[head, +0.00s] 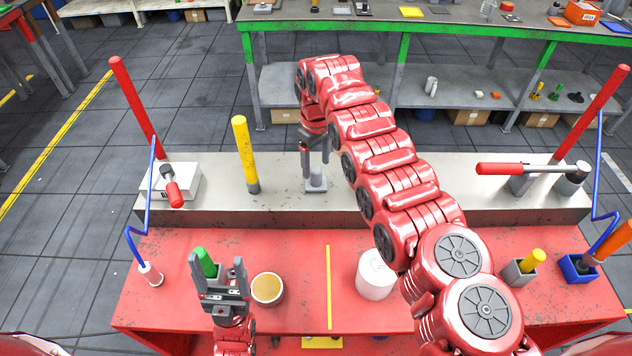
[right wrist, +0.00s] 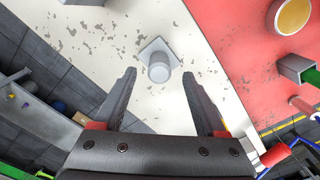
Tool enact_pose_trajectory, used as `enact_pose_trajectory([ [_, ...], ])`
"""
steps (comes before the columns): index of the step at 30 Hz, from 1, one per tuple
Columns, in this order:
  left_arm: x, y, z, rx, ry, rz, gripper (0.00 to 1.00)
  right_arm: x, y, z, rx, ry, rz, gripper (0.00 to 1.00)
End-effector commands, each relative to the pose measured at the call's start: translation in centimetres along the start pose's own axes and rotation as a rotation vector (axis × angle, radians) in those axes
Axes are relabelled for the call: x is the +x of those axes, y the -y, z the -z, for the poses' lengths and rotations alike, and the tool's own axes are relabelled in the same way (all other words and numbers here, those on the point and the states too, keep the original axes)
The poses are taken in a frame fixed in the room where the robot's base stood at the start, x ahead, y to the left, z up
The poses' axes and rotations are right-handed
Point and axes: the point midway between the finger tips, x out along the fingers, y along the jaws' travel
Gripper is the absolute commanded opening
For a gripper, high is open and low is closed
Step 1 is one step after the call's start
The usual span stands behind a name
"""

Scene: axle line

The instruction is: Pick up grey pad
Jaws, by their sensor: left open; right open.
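The grey pad (head: 316,187), a small square plate with a round grey stub on top, stands on the pale raised ledge at the back of the red bench. My right gripper (head: 313,165) points down over it, open. In the right wrist view the grey pad (right wrist: 158,60) shows between and beyond the two open fingers (right wrist: 158,85), and I see no contact. My left gripper (head: 219,268) is open and empty over the front left of the bench, in front of a green handle.
The pale ledge (head: 280,205) is mostly clear around the pad. A yellow post (head: 245,155) stands to its left. A tan-topped round pot (head: 267,289) and a white cylinder (head: 375,275) stand on the red bench (head: 200,245). Red lever handles (head: 512,168) flank the ledge.

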Motion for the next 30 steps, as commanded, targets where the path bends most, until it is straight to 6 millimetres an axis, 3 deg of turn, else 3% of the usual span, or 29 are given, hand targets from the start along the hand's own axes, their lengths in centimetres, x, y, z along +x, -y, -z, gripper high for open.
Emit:
enact_pose_trajectory([
  [6, -0.8, 0.0, -0.1, 0.0, 0.0, 0.0, 0.74, 3.8, 0.1, 0.0, -0.002, 0.002, 0.0, 0.74],
  [14, -0.8, 0.0, -0.1, 0.0, 0.0, 0.0, 0.74, 4.1, 0.0, 0.1, -0.001, -0.001, -0.001, 0.74],
  [26, -0.8, 0.0, -0.1, 0.0, 0.0, 0.0, 0.74, 4.1, 0.0, 0.0, -0.001, 0.0, -0.001, 0.02],
  [30, -0.8, 0.0, -0.1, 0.0, 0.0, 0.0, 0.74, 4.1, 0.0, 0.0, -0.001, 0.0, -0.001, 0.0],
])
